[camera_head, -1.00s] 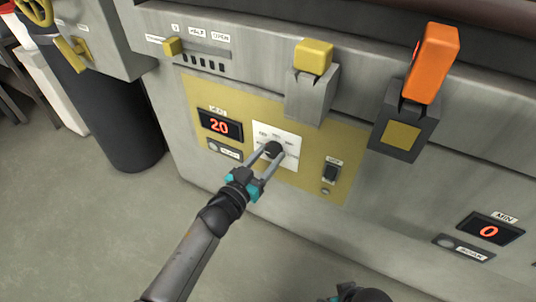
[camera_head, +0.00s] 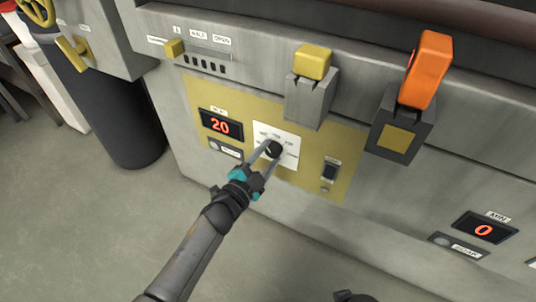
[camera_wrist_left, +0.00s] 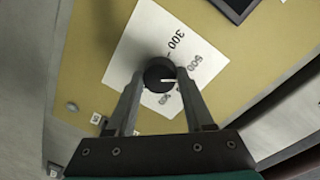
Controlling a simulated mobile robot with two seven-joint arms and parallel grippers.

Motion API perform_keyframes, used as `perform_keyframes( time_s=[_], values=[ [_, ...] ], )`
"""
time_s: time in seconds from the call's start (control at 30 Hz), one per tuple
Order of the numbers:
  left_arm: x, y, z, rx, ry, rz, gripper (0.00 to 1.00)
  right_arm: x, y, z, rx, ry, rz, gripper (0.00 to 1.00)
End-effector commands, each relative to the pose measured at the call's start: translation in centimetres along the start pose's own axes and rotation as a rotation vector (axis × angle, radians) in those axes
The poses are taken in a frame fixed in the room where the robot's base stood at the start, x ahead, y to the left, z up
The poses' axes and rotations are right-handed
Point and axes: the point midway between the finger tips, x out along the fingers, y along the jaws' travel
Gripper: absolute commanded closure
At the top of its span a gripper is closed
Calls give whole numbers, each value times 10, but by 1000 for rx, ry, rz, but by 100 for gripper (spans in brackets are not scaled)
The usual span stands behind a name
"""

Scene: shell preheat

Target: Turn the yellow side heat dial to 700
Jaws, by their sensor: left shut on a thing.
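The heat dial is a small black round knob (camera_head: 273,148) on a white scale plate (camera_head: 289,133) in the yellow panel (camera_head: 341,156). My left gripper (camera_head: 269,151) is shut on the knob, one finger on each side. My right gripper is not clearly in view; only a dark piece of mine shows at the bottom edge.
A red display (camera_head: 221,126) reads 20 left of the dial. A black switch (camera_head: 330,172) sits to its right. A yellow lever block (camera_head: 313,62) and an orange lever (camera_head: 428,70) stick out above. A second display (camera_head: 484,230) reads 0 at lower right.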

Motion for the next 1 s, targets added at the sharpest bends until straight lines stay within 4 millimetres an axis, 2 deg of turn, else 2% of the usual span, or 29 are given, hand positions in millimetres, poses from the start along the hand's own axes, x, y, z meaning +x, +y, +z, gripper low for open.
perform_keyframes(
  time_s=[0.17, 0.5, 0.7, 1.0],
  values=[
    [0, 1, 0, 167, -13, -2, 100, 1, 0, 0, 0, -2, 0, 21],
    [0, 1, 0, 448, -32, -5, 100, -8, 0, -14, 1, 24, 0, 21],
    [0, 1, 0, 559, -40, -6, 100, -13, -1, -15, 2, 28, -1, 21],
    [0, 0, -1, 637, -46, -7, 100, -17, -1, -15, 4, 29, -2, 21]
  ],
)
